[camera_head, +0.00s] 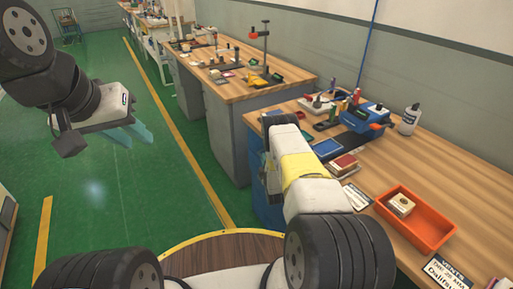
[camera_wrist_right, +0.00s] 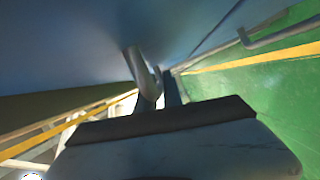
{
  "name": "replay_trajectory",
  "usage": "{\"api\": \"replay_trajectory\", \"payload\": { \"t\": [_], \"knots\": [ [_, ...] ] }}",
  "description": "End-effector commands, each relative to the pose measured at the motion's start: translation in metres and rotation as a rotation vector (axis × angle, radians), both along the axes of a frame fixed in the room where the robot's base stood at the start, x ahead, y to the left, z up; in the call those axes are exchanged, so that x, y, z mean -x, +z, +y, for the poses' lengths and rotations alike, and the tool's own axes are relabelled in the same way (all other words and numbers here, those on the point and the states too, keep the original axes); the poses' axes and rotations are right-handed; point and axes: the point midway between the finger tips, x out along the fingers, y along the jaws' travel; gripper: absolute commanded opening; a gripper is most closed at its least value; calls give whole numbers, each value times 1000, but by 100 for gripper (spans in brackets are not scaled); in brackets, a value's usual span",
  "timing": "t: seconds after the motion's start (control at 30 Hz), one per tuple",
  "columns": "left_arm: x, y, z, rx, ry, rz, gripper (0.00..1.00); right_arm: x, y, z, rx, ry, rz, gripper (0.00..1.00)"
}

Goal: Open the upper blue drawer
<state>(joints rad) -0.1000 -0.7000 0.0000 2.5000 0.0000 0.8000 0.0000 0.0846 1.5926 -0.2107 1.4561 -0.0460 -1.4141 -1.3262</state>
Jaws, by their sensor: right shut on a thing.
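The blue drawer unit (camera_head: 265,208) stands under the near workbench, mostly hidden behind my right arm. In the right wrist view a blue drawer front (camera_wrist_right: 70,40) fills the upper left, with a grey metal handle (camera_wrist_right: 143,72) on it. My right gripper (camera_wrist_right: 160,95) is shut on this handle; in the head view it is at the bench's left edge (camera_head: 268,178), its fingers largely hidden. A second handle (camera_wrist_right: 272,36) shows at the upper right of the wrist view. I cannot tell how far the drawer stands out. My left gripper (camera_head: 130,135) is open and empty above the green floor.
The near workbench (camera_head: 455,170) holds an orange tray (camera_head: 420,222) with a small box, a blue device (camera_head: 365,118) and a white bottle (camera_head: 409,120). A second bench (camera_head: 235,92) stands behind. The green floor (camera_head: 150,185) at left is clear.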

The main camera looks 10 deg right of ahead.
Motion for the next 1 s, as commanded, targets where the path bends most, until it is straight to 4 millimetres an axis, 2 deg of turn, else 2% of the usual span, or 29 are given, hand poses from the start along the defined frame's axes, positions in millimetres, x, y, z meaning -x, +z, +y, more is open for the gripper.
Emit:
{"api": "replay_trajectory", "payload": {
  "t": [0.27, 0.47, 0.67, 1.0],
  "knots": [
    [0, 0, 0, 0, 0, 0, 29, 2, 0, 6, 0, 1, 0, 0],
    [0, 0, 0, 0, 0, 0, 29, 12, -1, 32, -1, 3, 1, 0],
    [0, 0, 0, 0, 0, 0, 29, 29, -1, 79, -1, 6, 3, 0],
    [0, 0, 0, 0, 0, 0, 29, 62, -1, 169, -1, 5, 2, 0]
  ]
}}
